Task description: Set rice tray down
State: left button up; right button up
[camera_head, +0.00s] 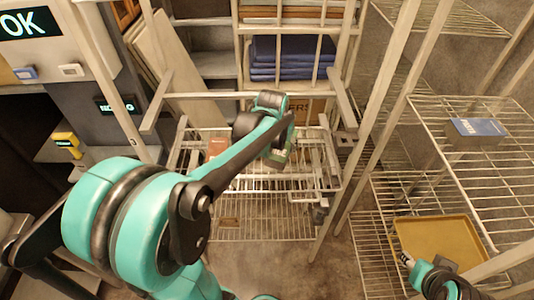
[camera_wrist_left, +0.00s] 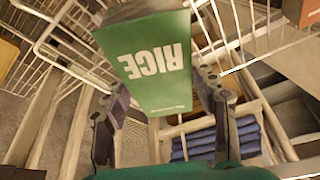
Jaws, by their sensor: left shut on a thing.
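A green box marked RICE (camera_wrist_left: 155,65) is between the two dark fingers of my left gripper (camera_wrist_left: 162,85). In the head view my left arm reaches over a wire rack, and the green box (camera_head: 279,157) shows just under the left gripper (camera_head: 281,146). The left gripper is shut on the box. The box appears tilted, and whether its base touches the rack cannot be told. A tan tray (camera_head: 440,243) lies on the lower right wire shelf.
The wire rack (camera_head: 262,232) stands ahead, with a small reddish-brown item (camera_head: 217,147) on its upper level. Folded blue items (camera_head: 290,60) are stacked behind it. A dark blue box (camera_head: 477,131) sits on the right wire shelf (camera_head: 500,170). Upright posts flank the rack.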

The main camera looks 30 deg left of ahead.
pick_arm(q)
jog(key=a+f, duration=0.2)
jog(key=a, duration=0.1)
jog(key=a+f+b, duration=0.1)
jog(key=a, duration=0.1)
jog(key=shift+w, duration=0.25)
jog(key=shift+f+b, duration=0.85)
jog(key=shift+f, duration=1.2)
jog(key=shift+f, duration=0.1)
jog(key=o, duration=1.4)
jog(key=shift+o, duration=0.2)
